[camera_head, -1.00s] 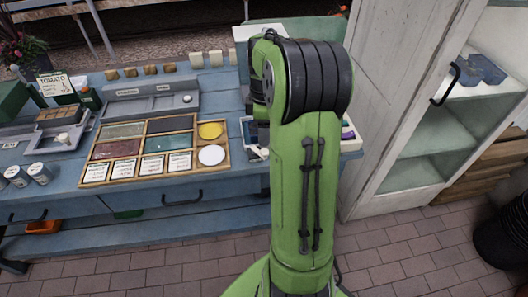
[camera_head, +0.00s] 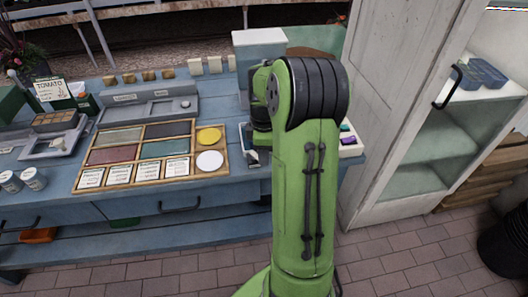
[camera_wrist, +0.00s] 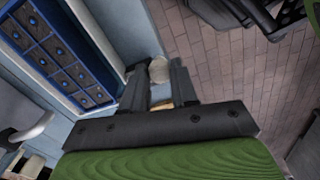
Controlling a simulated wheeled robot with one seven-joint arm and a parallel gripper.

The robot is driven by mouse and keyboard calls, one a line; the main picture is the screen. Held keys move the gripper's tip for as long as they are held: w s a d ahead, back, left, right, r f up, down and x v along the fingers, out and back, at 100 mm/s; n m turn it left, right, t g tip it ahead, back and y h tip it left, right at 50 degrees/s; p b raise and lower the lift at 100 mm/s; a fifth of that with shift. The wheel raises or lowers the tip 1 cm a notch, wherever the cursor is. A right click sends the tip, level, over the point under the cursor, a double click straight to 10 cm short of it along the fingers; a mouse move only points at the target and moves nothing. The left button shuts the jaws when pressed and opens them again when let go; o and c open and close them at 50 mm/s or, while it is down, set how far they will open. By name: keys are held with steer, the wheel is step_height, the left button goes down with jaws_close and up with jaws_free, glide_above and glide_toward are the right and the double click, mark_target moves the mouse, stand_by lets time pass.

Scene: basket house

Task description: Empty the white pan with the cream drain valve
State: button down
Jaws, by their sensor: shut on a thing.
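In the wrist view my gripper (camera_wrist: 158,78) is shut on a small cream rounded piece (camera_wrist: 159,69), which looks like the drain valve. A pale rim (camera_wrist: 95,32), apparently of the white pan, runs diagonally to the left of the fingers. A blue tray with several dark cells (camera_wrist: 52,58) lies inside this rim. Whether liquid is in the pan I cannot tell. In the head view my arm covers the middle of a white tray-like thing (camera_head: 352,150) at the right end of the bench, and my fingers are not clear there.
The blue bench (camera_head: 240,185) holds a wooden frame (camera_head: 224,164) with coloured panels and cards. A white box (camera_head: 260,52) stands at its back right. A white cabinet (camera_head: 402,110) with a dark handle stands close on the right. Brick floor (camera_head: 400,260) is clear in front.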

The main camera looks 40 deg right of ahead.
steer(key=shift+a, duration=0.1)
steer(key=m, duration=0.1)
steer(key=a+m+p, duration=0.1)
steer(key=m, duration=0.1)
steer(key=shift+w+r, duration=0.1)
steer(key=shift+w+a+m+p, duration=0.2)
steer(key=shift+a+m+p, duration=0.1)
steer(key=shift+m, duration=0.55)
steer(key=shift+w+a+m+p, duration=0.15)
steer(key=shift+a+m+p, duration=0.15)
steer(key=shift+m, duration=0.55)
steer(key=c, duration=0.9)
jaws_free()
steer(key=shift+o, duration=0.2)
